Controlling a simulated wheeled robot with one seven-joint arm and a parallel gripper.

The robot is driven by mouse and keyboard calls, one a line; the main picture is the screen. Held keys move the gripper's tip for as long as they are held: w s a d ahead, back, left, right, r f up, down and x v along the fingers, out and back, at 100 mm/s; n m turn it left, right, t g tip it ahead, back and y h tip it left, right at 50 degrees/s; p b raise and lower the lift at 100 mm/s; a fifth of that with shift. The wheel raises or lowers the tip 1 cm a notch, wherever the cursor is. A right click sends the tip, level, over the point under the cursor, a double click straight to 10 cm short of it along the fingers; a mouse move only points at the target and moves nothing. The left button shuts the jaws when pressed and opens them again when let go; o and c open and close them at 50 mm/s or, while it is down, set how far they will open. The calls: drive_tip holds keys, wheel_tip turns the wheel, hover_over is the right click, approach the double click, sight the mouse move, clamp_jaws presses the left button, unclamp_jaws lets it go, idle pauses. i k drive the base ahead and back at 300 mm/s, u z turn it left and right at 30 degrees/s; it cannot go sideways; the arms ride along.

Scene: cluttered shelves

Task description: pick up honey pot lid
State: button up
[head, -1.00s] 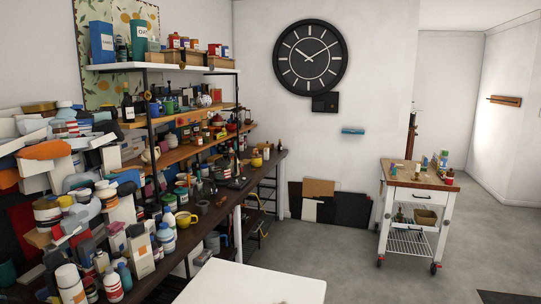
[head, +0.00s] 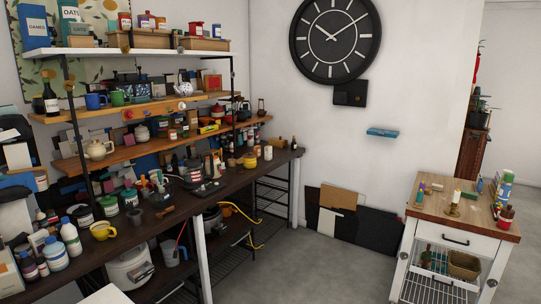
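I cannot pick out the honey pot lid for certain; the small items on the shelves are too small and crowded to tell. Several small pots and jars stand on the long dark workbench (head: 232,188) and on the wooden shelves above it. A round cream teapot-like pot (head: 98,149) and a smaller pale lidded pot (head: 141,132) stand on the lower wooden shelf (head: 122,152). A yellow cup (head: 103,231) stands at the bench's near front edge, and a small yellow pot (head: 249,161) stands farther back. My gripper is not in view.
A wheeled white cart (head: 454,234) with a wooden top stands at the right, bearing a candle holder and small boxes. Flat dark panels (head: 375,232) lean on the back wall under a big clock (head: 336,38). Grey floor lies open between bench and cart.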

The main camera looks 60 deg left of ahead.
sight(249, 156)
drive_tip(key=i, duration=0.3)
drive_tip(key=u, duration=2.05)
drive_tip(key=i, duration=5.75)
drive_tip(key=u, duration=4.55)
